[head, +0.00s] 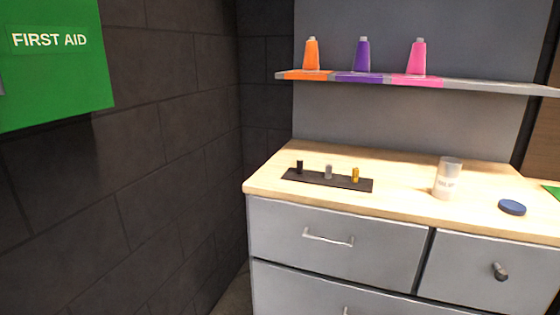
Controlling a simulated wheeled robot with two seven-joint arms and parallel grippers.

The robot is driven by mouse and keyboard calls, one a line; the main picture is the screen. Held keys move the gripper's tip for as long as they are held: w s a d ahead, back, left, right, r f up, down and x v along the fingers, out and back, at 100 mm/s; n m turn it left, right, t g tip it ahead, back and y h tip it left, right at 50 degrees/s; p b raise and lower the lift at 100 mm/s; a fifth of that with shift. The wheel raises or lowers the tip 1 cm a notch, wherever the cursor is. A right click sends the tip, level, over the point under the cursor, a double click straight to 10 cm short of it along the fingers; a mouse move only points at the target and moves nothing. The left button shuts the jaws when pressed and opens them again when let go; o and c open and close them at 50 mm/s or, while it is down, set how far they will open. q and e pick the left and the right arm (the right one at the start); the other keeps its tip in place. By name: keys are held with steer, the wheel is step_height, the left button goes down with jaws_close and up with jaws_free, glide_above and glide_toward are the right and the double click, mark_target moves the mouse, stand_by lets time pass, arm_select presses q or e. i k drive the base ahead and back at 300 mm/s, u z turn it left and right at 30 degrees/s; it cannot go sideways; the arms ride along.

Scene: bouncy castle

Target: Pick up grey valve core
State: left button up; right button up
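The grey valve core (328,171) is a small upright cylinder. It stands in the middle of a thin black strip (312,178) on the wooden counter top. A black core (299,167) stands to its left and a yellow-gold core (355,175) to its right, both on the same strip. Neither of my grippers shows in the head view.
A clear container with a white label (447,180) and a blue disc (512,207) stand on the counter's right. Orange (311,55), purple (362,56) and pink (417,57) bottles stand on a shelf above. A green first aid box (55,75) hangs left.

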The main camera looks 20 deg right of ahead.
mark_target(328, 170)
steer(key=z, duration=0.35)
steer(key=i, duration=1.1)
steer(key=z, duration=0.7)
